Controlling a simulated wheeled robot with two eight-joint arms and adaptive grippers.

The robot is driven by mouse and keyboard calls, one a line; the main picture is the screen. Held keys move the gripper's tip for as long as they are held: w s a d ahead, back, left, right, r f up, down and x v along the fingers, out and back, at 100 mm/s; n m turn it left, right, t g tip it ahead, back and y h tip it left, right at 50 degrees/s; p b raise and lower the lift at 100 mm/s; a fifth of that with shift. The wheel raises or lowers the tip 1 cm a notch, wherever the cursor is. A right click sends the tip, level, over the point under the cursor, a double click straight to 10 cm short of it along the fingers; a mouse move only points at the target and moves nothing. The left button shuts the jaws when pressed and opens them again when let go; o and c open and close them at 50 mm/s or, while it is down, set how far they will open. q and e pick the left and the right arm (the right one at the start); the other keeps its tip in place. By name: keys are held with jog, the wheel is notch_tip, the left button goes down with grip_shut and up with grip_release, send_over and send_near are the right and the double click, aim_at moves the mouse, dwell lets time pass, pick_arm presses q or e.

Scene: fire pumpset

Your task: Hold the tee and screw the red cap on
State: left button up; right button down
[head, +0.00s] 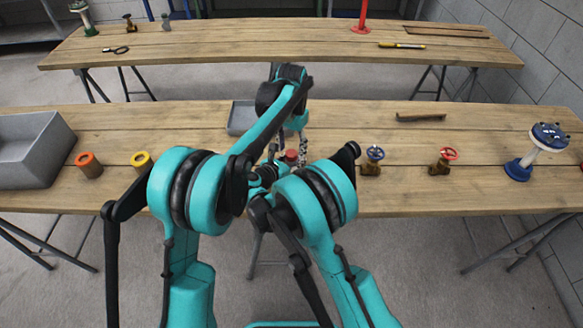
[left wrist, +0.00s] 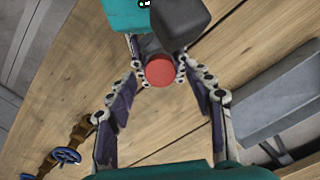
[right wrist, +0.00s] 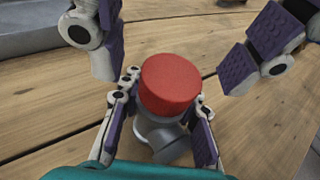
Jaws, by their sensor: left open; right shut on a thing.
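The round red cap (head: 291,157) is at the table's middle, partly hidden by my arms. In the right wrist view the red cap (right wrist: 170,84) sits over the top of the grey tee (right wrist: 162,138); I cannot tell whether it is threaded on. My right gripper (right wrist: 162,96) is shut on the tee, its fingers on both sides just below the cap. My left gripper (left wrist: 164,88) is open above the red cap (left wrist: 159,70), its purple-padded fingers spread on both sides, apart from it. The tee is mostly hidden in the head view.
A grey tray (head: 241,117) lies behind my arms. A grey bin (head: 52,150), orange ring (head: 88,164) and yellow ring (head: 142,161) are left. A blue-handled valve (head: 373,160), red-handled valve (head: 443,161) and blue-and-white flanged post (head: 530,155) stand right. A second table (head: 270,45) is behind.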

pick_arm(q)
jog(key=shift+r, duration=1.4)
jog(key=shift+c, duration=0.3)
jog(key=shift+c, duration=1)
jog(key=n, duration=0.2)
jog(key=r+n, duration=0.1)
jog(key=n, duration=0.2)
jog(key=shift+n, duration=0.3)
jog(key=n, duration=0.4)
jog(key=shift+r+n, duration=0.3)
jog(key=shift+n, duration=0.1)
jog(key=n, duration=0.3)
jog(key=r+n, duration=0.1)
jog(key=n, duration=0.6)
jog(key=r+n, duration=0.1)
jog(key=n, duration=0.2)
jog(key=shift+n, duration=0.4)
